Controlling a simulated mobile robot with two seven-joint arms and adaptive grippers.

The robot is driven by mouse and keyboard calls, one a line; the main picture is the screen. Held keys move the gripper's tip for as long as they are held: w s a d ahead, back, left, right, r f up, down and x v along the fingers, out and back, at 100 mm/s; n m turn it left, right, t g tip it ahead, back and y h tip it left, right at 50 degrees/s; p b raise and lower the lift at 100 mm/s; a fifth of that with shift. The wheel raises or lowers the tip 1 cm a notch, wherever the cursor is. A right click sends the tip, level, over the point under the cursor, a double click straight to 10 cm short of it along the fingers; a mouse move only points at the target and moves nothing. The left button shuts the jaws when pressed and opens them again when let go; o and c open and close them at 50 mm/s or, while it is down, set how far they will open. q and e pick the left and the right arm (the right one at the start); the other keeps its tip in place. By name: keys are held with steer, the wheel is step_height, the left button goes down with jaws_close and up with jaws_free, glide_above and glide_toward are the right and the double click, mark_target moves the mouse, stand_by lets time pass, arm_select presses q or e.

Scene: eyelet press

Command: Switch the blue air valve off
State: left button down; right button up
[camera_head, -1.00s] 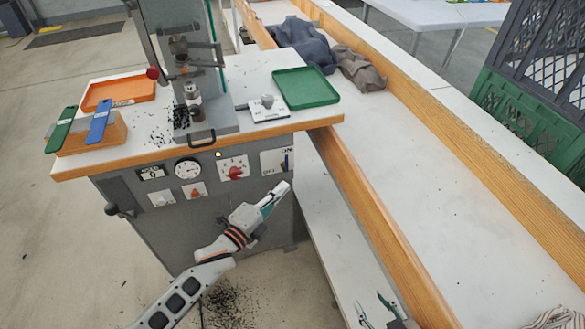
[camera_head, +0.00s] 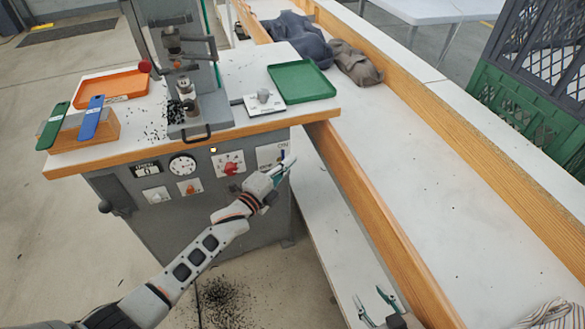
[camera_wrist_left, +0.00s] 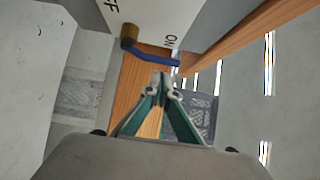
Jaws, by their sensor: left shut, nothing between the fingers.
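The air valve's white plate (camera_head: 268,153) is on the right of the press's grey front panel. My left wrist view shows the blue valve lever (camera_wrist_left: 158,57) on a brass stem (camera_wrist_left: 129,36). The lever extends from the stem past the "ON" lettering, and part of "OFF" shows on the other side. My left gripper (camera_head: 287,162) is shut and empty, in front of the valve plate. In the wrist view its fingertips (camera_wrist_left: 162,82) are just below the lever; contact cannot be told. My right gripper (camera_head: 376,303) is open and empty at the bottom of the head view.
The panel also has a gauge (camera_head: 183,165), a red knob (camera_head: 231,167) and other small controls. The wooden worktop edge (camera_head: 190,146) overhangs the panel. A wooden rail (camera_head: 365,200) runs just right of my left gripper. An orange tray (camera_head: 113,87) and a green tray (camera_head: 301,82) are on top.

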arm_select(q)
steer(key=shift+w+a, duration=0.15)
steer(key=shift+a, duration=0.45)
